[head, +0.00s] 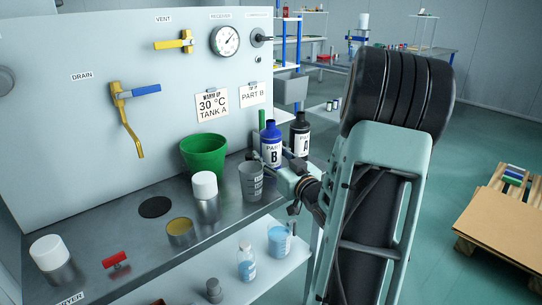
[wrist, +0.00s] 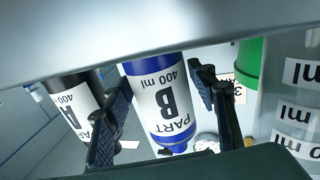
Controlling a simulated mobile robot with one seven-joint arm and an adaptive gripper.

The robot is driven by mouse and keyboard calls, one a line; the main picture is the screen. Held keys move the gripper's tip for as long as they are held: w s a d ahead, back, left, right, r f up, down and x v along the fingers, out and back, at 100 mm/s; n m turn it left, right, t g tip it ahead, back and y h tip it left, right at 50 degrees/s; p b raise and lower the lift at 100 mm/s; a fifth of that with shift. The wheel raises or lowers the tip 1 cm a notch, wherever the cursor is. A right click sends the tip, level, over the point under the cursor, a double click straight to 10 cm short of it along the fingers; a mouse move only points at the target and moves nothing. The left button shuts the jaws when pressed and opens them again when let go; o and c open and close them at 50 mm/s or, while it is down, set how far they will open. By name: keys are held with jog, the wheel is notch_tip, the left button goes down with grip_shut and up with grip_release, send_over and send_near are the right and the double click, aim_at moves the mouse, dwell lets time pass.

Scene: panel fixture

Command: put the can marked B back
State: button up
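The can marked B (head: 271,146) is a blue bottle with a white "PART B 400 ml" label. It stands upright at the right end of the bench, beside the black bottle marked A (head: 300,136). In the wrist view the B can (wrist: 160,95) appears upside down, between the two fingers of my gripper (wrist: 160,80). The fingers are spread, one on each side, with the tips close to the can's sides. A gap shows beside the right finger; no firm contact shows.
A green tub (head: 203,155), a clear measuring cup (head: 251,181) and a white-capped jar (head: 205,197) stand on the metal bench (head: 140,235), left of the B can. A panel with valves and a gauge (head: 226,40) rises behind. A lower shelf (head: 275,263) holds small bottles.

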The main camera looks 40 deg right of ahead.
jog(key=shift+o, duration=0.4)
jog(key=shift+r, duration=0.1)
jog(key=shift+r, duration=0.2)
jog(key=s+a+p, duration=0.2)
jog(key=s, duration=1)
jog(key=shift+f, duration=0.15)
jog(key=shift+w+d, duration=0.1)
